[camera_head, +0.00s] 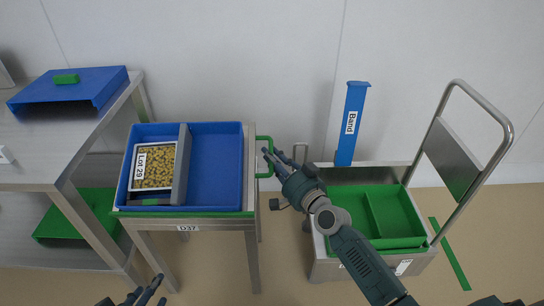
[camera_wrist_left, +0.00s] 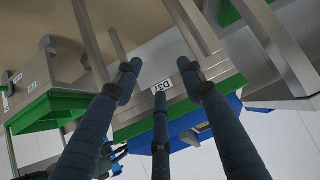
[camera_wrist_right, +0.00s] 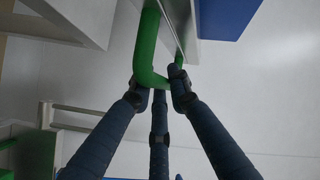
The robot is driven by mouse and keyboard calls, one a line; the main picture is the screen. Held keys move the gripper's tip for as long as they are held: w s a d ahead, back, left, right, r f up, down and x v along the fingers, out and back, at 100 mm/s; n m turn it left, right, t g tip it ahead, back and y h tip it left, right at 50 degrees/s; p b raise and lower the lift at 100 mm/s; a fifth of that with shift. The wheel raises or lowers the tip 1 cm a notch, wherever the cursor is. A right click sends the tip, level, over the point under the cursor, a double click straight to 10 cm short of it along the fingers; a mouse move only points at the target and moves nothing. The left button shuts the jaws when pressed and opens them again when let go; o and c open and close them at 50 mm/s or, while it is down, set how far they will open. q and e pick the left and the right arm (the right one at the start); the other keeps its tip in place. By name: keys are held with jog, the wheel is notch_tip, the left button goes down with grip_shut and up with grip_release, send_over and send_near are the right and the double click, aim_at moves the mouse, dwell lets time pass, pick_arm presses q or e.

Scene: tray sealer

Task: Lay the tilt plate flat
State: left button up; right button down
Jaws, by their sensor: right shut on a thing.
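The tilt plate (camera_head: 250,192) is the steel top of the stand labelled D37, with a green handle (camera_head: 264,141) on its right side. I cannot tell how far it is tilted. A blue tray (camera_head: 228,168) lies on it. My right gripper (camera_head: 270,157) is shut on the green handle. The right wrist view shows my right fingers (camera_wrist_right: 160,82) closed at the lower bend of the handle (camera_wrist_right: 148,45). My left gripper (camera_head: 146,292) is at the bottom edge of the head view. In the left wrist view its fingers (camera_wrist_left: 160,85) are spread and empty, below the D37 stand.
Inside the blue tray are a grey bar (camera_head: 181,165) and a Lot 29 tray of yellowish pieces (camera_head: 154,166). A steel table (camera_head: 35,160) stands at left. A blue Band post (camera_head: 352,110) is behind.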

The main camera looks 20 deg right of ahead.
pick_arm(q)
jog(key=s+a+f+g+y+p, duration=0.1)
jog(key=s+a+f+g+p, duration=0.15)
jog(key=s, duration=0.35)
jog(key=s+a+f+g+y+p, duration=0.1)
jog(key=s+a+f+g+p, duration=0.2)
jog(key=s, duration=0.4)
notch_tip(320, 180, down, 14)
jog(key=d+g+p, duration=0.1)
jog(key=p, duration=0.2)
jog(key=shift+w+d+f, duration=0.2)
jog(key=shift+d+f, duration=0.05)
jog(key=shift+d, duration=0.15)
pick_arm(e)
notch_tip(320, 180, down, 7)
jog(key=w+m+g, duration=0.1)
jog(key=m+g, duration=0.1)
jog(key=g, duration=0.2)
jog(key=shift+w+d, duration=0.15)
jog(key=shift+d, duration=0.1)
pick_arm(q)
jog(key=shift+g, duration=0.25)
pick_arm(e)
jog(key=shift+f, duration=0.1)
jog(key=c, duration=1.7)
grip_release()
jog(key=shift+c, duration=0.2)
jog(key=shift+o, duration=0.6)
jog(key=shift+h, duration=0.3)
jog(key=v, duration=1.2)
